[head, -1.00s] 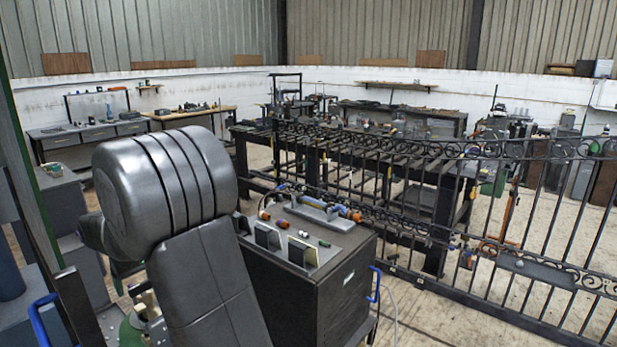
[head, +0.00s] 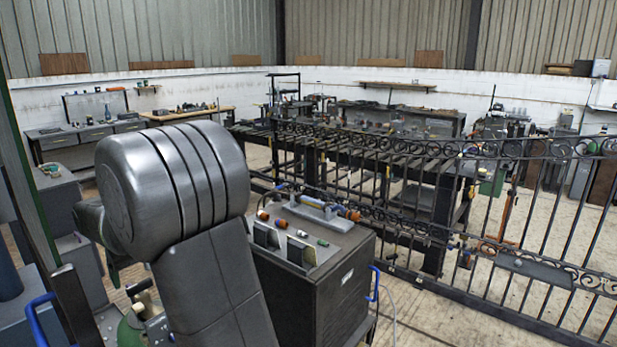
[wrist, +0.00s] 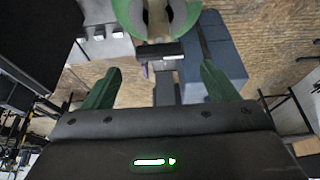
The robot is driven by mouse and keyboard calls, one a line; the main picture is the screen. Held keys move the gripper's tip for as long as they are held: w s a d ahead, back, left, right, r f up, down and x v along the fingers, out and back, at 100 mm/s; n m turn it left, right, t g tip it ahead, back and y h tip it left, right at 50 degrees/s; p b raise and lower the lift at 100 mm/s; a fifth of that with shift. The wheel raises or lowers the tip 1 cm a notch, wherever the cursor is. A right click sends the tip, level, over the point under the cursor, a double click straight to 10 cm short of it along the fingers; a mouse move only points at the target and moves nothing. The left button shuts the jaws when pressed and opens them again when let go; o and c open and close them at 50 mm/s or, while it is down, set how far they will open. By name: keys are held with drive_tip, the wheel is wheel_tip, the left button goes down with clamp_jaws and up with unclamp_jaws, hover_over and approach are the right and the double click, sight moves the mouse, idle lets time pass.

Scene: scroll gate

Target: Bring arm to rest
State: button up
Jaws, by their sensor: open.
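My gripper (wrist: 156,88) shows in the wrist view with its two green fingers spread wide apart. Nothing is between them. In the head view my dark grey arm fills the lower left and hides what is behind it; the gripper cannot be made out clearly there. The black scroll gate (head: 490,200) stands at the right in the head view, apart from my arm, with scrollwork along its top and lower rails.
A dark cabinet (head: 310,290) stands right of my arm, with small parts and a tool on its top. A long slatted workbench (head: 345,150) is behind the gate. Benches line the back wall. Bare floor (head: 430,315) lies at the front right.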

sight(139, 283)
drive_tip(key=v, duration=0.9)
drive_tip(key=p+x, duration=0.1)
drive_tip(key=x, duration=1.2)
drive_tip(key=shift+f, duration=0.4)
drive_tip(key=shift+r+n+p, duration=0.15)
drive_tip(key=shift+n+p, duration=0.15)
drive_tip(key=shift+n, duration=0.5)
drive_tip(key=shift+w+n+g+y+p, duration=0.15)
drive_tip(key=shift+n+g+p, duration=0.25)
drive_tip(key=shift+n, duration=0.4)
drive_tip(key=shift+w+n+g+y+p, duration=0.15)
drive_tip(key=shift+n+g+p, duration=0.2)
drive_tip(key=shift+n, duration=0.45)
drive_tip(key=n+g+p, duration=0.1)
drive_tip(key=n+p, duration=0.1)
drive_tip(key=n, duration=0.1)
drive_tip(key=shift+n+g, duration=0.25)
drive_tip(key=shift+n, duration=0.05)
drive_tip(key=b+v, duration=0.2)
drive_tip(key=v, duration=1.1)
drive_tip(key=shift+d+b, duration=0.3)
drive_tip(key=shift+b, duration=0.05)
drive_tip(key=shift+r, duration=0.1)
